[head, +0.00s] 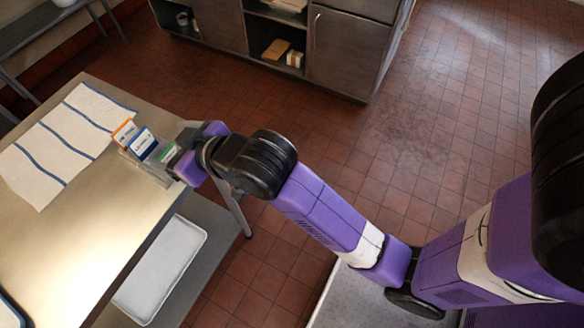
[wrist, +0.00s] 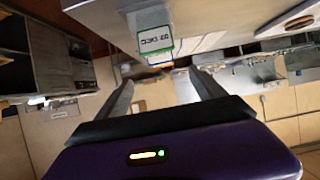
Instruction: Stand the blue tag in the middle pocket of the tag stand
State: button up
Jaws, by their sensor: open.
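The clear tag stand (head: 150,168) is at the table's right edge in the head view. The blue tag (head: 143,144) stands in it between the orange tag (head: 124,131) and the green tag (head: 167,153), leaning slightly. Its lower edge in the pocket is too small to make out. My gripper (head: 186,142) is just right of the stand, close to the green tag. In the wrist view my gripper (wrist: 160,80) is open, with nothing between its fingers.
The metal table (head: 95,215) carries a white cloth with blue stripes (head: 62,142) left of the stand. A white tray (head: 162,268) lies on the shelf below. A cabinet (head: 340,50) stands across the tiled floor. The floor between is clear.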

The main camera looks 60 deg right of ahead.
jog(key=s+f, duration=0.4)
jog(key=s, duration=0.4)
jog(key=s+f, duration=0.3)
jog(key=s, duration=0.5)
jog(key=s+r+t, duration=0.1)
jog(key=s+r, duration=0.1)
jog(key=s, duration=0.6)
jog(key=s+r+t, duration=0.1)
jog(key=s+r, duration=0.1)
jog(key=s, duration=0.6)
jog(key=shift+s+r, duration=0.3)
jog(key=shift+s, duration=0.1)
jog(key=shift+f+b, duration=0.6)
